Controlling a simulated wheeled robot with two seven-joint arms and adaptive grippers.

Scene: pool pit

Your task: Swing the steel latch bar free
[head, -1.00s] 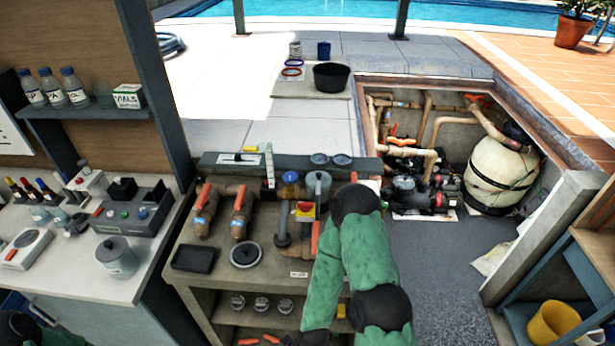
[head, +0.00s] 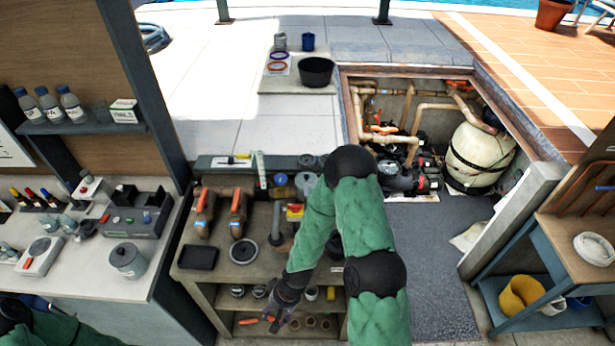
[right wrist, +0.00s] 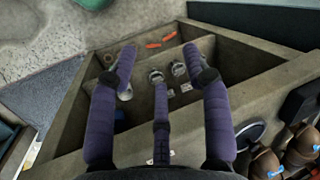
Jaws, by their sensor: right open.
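I cannot pick out a steel latch bar in either view. My right arm reaches down across the pump workbench (head: 258,272) in the head view, and my right gripper (head: 272,318) is in front of its lower shelves. In the right wrist view the purple fingers of my right gripper (right wrist: 163,62) are spread wide with nothing between them. Beyond the fingertips are shelf compartments with orange-handled pieces (right wrist: 160,40) and small round fittings (right wrist: 155,76). The arm hides part of the bench's right side. My left gripper is not in view; only part of that arm shows at lower left.
Valves with orange handles (head: 237,212) and a black tray (head: 197,257) are on the bench top. The open pit (head: 405,110) holds pipes, a pump and a tank. A counter (head: 75,265) stands left, a blue-legged table (head: 575,240) right. Grey floor (head: 430,260) lies between.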

